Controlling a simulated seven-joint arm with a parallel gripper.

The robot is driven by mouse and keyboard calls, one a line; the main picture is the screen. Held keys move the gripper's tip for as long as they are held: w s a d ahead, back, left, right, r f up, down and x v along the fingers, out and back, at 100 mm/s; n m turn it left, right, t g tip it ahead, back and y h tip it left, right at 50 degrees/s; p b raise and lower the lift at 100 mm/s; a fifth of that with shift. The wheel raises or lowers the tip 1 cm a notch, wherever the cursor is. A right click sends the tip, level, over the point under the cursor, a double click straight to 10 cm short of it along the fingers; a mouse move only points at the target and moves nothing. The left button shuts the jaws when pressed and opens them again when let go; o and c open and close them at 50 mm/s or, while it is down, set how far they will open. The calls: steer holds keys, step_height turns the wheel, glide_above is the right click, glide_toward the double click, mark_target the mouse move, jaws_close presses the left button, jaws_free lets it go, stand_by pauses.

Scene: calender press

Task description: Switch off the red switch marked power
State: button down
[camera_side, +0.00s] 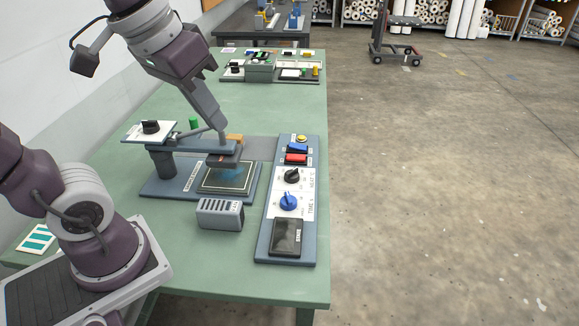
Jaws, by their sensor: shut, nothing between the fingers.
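A red switch (296,158) sits on the upper part of the grey-blue control panel (264,245) at the right side of the green table. A blue switch (298,148) is just above it and a yellow button (301,138) is above that. The labels beside the switches are too small to read, and I cannot tell the red switch's position. My gripper (222,138) is shut and empty, pointing down by the press head (224,153), to the left of the red switch and apart from it. Whether it touches the press is unclear.
Below the switches are a black knob (291,176), a blue knob (288,201) and a dark display (286,237). The press base (165,188) and a grey slotted block (220,214) stand left of the panel. Another device (290,73) is farther back. The table's right edge is close.

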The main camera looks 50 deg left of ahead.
steer(key=w+a+n+g, duration=0.1)
steer(key=w+a+n, duration=0.15)
steer(key=w, duration=0.75)
steer(key=n+g, duration=0.4)
steer(key=n, duration=0.1)
glide_above(288, 156)
step_height(288, 156, down, 13)
steer(key=shift+w+r, duration=0.1)
steer(key=shift+r, duration=0.1)
step_height(288, 156, down, 14)
